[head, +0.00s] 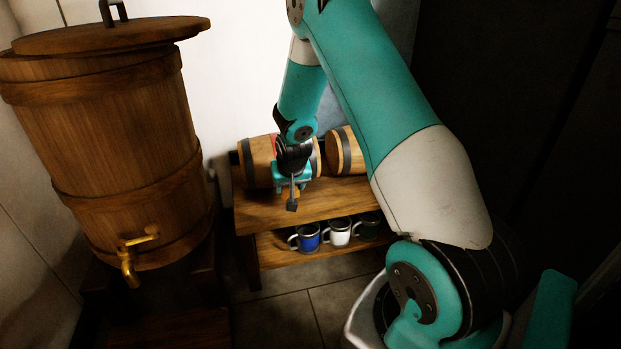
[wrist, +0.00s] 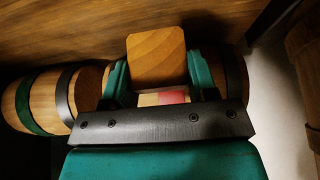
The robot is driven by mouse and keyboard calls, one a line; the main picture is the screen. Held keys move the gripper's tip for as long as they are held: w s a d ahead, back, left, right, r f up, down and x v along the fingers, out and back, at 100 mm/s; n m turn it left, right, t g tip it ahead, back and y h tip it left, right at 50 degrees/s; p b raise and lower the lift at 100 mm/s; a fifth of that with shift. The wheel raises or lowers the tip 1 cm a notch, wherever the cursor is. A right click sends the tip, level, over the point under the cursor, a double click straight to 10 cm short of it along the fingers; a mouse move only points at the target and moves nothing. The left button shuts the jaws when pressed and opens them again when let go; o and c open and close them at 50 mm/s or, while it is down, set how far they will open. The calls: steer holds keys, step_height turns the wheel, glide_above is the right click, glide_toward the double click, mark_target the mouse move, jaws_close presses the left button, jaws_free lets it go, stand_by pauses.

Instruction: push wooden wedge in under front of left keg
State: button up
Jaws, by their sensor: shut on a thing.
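The wooden wedge (wrist: 157,58) is held between my gripper's teal fingers (wrist: 158,80) in the wrist view, its light-brown face showing. In the head view my gripper (head: 292,186) is low at the front of the left keg (head: 257,160), over the bench top. The left keg lies on its side and has dark bands; my gripper hides part of it. In the wrist view a red and pale patch shows behind the fingers. I cannot tell whether the wedge touches the keg.
A second keg (head: 346,151) lies to the right on the same wooden bench (head: 262,212). A blue mug (head: 307,238), a white mug (head: 339,233) and a dark mug (head: 366,226) stand on the lower shelf. A big wooden barrel (head: 110,140) with a brass tap stands left.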

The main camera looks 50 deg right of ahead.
steer(key=shift+a+f+b, duration=0.15)
steer(key=shift+f+b, duration=3.05)
steer(key=shift+f, duration=0.15)
steer(key=shift+w, duration=0.1)
steer(key=shift+w+d+f+p, duration=0.15)
steer(key=shift+w+d, duration=0.35)
steer(key=shift+w, duration=0.3)
steer(key=shift+w+d+r+p, duration=0.1)
steer(key=shift+w+d, duration=0.4)
steer(key=shift+w, duration=0.3)
steer(key=shift+w+d+f+p, duration=0.15)
steer(key=shift+w+d, duration=0.35)
steer(key=shift+w, duration=0.3)
steer(key=o, duration=0.8)
steer(key=shift+r, duration=0.1)
steer(key=shift+c, duration=0.6)
